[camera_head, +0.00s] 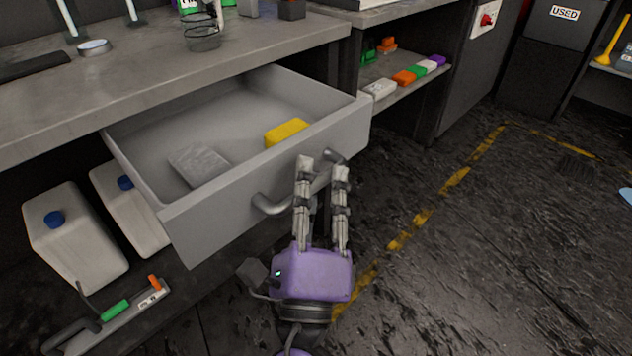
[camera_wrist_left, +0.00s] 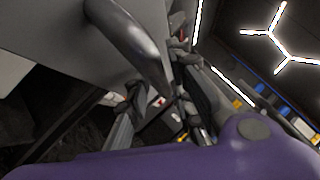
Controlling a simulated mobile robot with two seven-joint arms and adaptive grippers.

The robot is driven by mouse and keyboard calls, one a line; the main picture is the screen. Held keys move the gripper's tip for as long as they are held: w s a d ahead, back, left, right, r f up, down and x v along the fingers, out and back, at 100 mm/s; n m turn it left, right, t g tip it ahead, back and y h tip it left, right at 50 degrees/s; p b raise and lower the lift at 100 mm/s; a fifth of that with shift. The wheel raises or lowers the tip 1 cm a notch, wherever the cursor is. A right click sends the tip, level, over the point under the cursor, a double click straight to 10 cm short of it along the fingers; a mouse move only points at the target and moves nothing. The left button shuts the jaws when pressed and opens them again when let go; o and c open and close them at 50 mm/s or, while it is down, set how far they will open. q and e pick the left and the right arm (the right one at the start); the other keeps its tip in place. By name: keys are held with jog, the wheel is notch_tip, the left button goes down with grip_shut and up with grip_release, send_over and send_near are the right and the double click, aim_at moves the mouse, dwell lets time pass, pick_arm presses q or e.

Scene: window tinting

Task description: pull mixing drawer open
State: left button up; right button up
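The grey mixing drawer (camera_head: 235,208) stands pulled out from under the counter, its inside in plain view. Its curved metal handle (camera_head: 268,205) is on the front face and shows large in the left wrist view (camera_wrist_left: 133,40). My left gripper (camera_head: 322,165), with a purple body, is at the right part of the handle. Its two fingers are apart, with a gap between them, and overlap the handle in the head view. Whether they touch it is unclear. Both fingers also show beyond the handle in the left wrist view (camera_wrist_left: 157,75). My right gripper is not in view.
The drawer holds a yellow block (camera_head: 286,132) and a grey block (camera_head: 198,165). White jugs (camera_head: 75,240) with blue caps stand below it at left. A shelf with coloured boxes (camera_head: 404,78) is at right. The dark floor (camera_head: 480,240) to the right is largely clear.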

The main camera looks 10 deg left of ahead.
pick_arm(q)
jog(key=shift+s, duration=0.1)
jog(key=v, duration=1.1)
jog(key=shift+s, duration=0.4)
jog(key=shift+f, duration=0.2)
